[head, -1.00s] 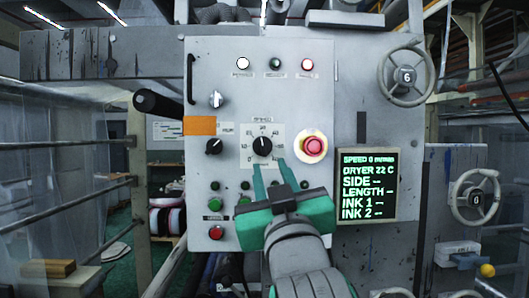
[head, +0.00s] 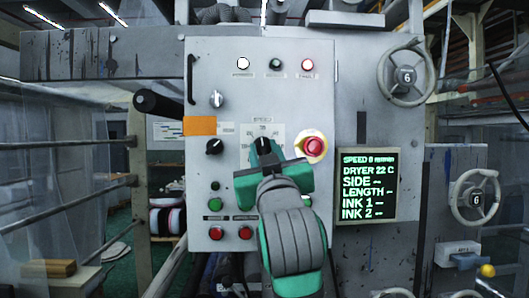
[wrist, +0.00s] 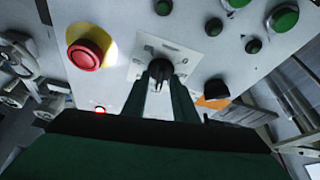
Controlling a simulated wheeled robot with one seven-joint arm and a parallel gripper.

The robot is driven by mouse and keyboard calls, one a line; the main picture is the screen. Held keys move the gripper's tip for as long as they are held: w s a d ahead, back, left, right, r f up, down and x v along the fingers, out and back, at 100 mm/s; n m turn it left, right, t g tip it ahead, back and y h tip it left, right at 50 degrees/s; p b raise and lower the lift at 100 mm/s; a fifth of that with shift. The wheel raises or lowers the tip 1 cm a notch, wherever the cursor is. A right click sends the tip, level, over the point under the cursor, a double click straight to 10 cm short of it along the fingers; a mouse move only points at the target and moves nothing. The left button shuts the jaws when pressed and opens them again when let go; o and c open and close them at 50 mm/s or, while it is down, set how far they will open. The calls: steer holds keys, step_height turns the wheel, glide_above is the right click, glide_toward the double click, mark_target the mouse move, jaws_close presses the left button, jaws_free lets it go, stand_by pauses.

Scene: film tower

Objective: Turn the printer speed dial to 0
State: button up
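The printer speed dial (head: 262,145) is a black knob on a white scale plate in the middle of the grey control panel. Its scale is partly hidden behind my gripper, and I cannot read its setting. In the wrist view the dial (wrist: 160,68) shows at the tips of my two fingers. My gripper (head: 267,155) is in front of the dial, with one finger at each side of it. A gap shows between the fingers (wrist: 161,90), but I cannot tell whether they press on the knob. The display (head: 368,185) reads a speed of 0.
A red emergency button (head: 314,146) on a yellow base is close to the right of the dial. A smaller black knob (head: 214,146) is to the left. Green and red buttons are below. A black lever handle (head: 155,103) sticks out at the left.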

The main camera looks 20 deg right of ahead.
jaws_close()
steer(key=shift+d+n, duration=0.1)
steer(key=shift+n, duration=0.5)
steer(key=n+y, duration=0.2)
steer(key=n, duration=0.1)
steer(key=n+y, duration=0.1)
steer(key=n, duration=0.2)
steer(key=shift+d+n+g+y, duration=0.2)
steer(key=shift+n+g+y, duration=0.1)
steer(key=shift+y, duration=0.1)
steer(key=n, duration=0.2)
steer(key=n+g+y, duration=0.1)
steer(key=n, duration=0.2)
steer(key=n+g+y, duration=0.1)
steer(key=n, duration=0.1)
steer(key=shift+s+d+r+n, duration=0.1)
steer(key=shift+r+n, duration=0.2)
steer(key=n+g, duration=0.1)
steer(key=n, duration=0.2)
steer(key=n+g, duration=0.1)
steer(key=n, duration=0.2)
steer(key=shift+r, duration=0.2)
steer(key=n+g, duration=0.1)
steer(key=n, duration=0.1)
steer(key=n+g+h, duration=0.1)
steer(key=n, duration=0.2)
steer(key=shift+r+g+h, duration=0.15)
steer(key=shift+g+h, duration=0.15)
